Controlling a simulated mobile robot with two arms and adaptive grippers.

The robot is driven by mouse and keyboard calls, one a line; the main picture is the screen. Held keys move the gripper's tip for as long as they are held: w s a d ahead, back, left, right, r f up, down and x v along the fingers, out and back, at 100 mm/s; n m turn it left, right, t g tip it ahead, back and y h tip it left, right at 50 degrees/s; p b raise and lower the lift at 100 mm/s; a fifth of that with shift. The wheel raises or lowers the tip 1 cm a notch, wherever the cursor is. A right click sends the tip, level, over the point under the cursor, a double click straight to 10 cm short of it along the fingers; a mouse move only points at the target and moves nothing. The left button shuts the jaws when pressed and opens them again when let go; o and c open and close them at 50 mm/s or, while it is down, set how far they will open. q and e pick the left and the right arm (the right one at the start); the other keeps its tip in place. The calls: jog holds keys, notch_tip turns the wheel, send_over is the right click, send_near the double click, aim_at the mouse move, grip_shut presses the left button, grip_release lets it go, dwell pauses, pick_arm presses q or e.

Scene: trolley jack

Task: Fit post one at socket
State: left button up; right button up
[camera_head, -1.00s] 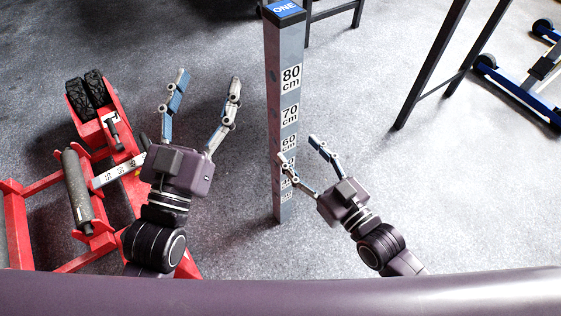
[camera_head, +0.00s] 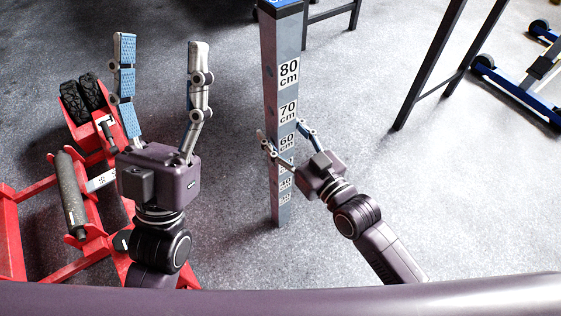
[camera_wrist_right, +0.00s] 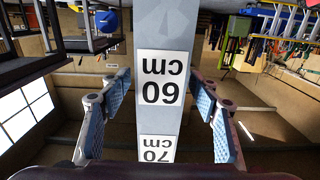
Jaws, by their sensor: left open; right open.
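Post one (camera_head: 285,42) is a tall grey square post with a blue cap and white centimetre labels. It stands upright on the floor, its cap cut off by the top edge of the head view. My right gripper (camera_head: 281,130) is open, with its fingers on either side of the post near the 60 cm label. In the right wrist view, the post (camera_wrist_right: 160,28) passes between the open finger pads, with a gap on each side. My left gripper (camera_head: 162,44) is open and empty, left of the post. I cannot make out a socket.
A red trolley jack frame (camera_head: 12,235) with a dark roller (camera_head: 70,195) and black wheels (camera_head: 82,98) lies at the left, partly behind my left arm. Dark stand legs (camera_head: 430,65) and a blue wheeled frame (camera_head: 515,90) are at the right. The floor around the post's foot is clear.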

grip_shut()
dwell(0.5)
